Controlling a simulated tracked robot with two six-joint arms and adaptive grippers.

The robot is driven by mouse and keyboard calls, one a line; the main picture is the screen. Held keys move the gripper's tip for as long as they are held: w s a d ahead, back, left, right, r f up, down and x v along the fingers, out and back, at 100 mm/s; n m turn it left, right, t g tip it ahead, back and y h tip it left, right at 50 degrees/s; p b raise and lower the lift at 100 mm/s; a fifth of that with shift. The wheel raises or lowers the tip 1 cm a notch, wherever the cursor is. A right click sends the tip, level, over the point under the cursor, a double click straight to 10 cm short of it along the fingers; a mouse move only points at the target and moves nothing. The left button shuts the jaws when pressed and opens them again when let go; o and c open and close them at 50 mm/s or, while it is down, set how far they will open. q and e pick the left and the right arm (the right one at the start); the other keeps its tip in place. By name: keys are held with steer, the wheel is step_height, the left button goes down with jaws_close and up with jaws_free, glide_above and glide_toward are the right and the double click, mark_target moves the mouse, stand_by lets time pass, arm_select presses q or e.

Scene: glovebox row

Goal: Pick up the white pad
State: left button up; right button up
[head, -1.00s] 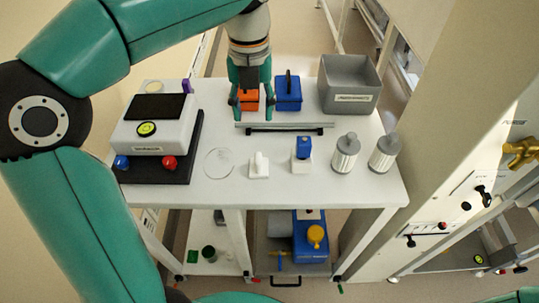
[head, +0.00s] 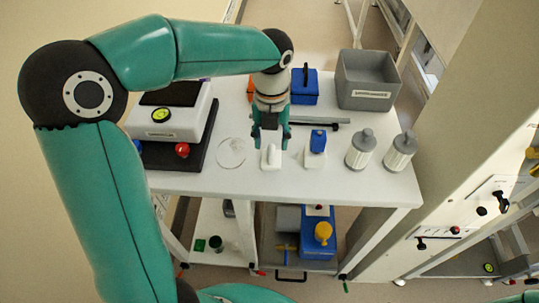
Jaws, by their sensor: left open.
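The white pad (head: 271,163) stands in a small white holder near the front edge of the white table, between a clear round dish and a blue pad. My left gripper (head: 271,146) points down with its fingers open, right at the white pad, one finger to each side of its top in the picture. I cannot tell how far the fingertips are above the pad, or whether they touch it. Nothing is seen held in the gripper. My right gripper is not in view.
A clear dish (head: 231,153) lies to the left and a blue pad (head: 318,141) in a white holder stands to the right. Two grey-white canisters (head: 361,149) (head: 399,152) stand further right. Behind are a grey bin (head: 366,79), a blue box (head: 304,87) and a bar (head: 325,123).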

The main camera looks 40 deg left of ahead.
mark_target(271, 148)
arm_select(q)
step_height(271, 148, down, 4)
steer(key=shift+w+a+f, duration=0.1)
steer(key=shift+f, duration=0.15)
jaws_close()
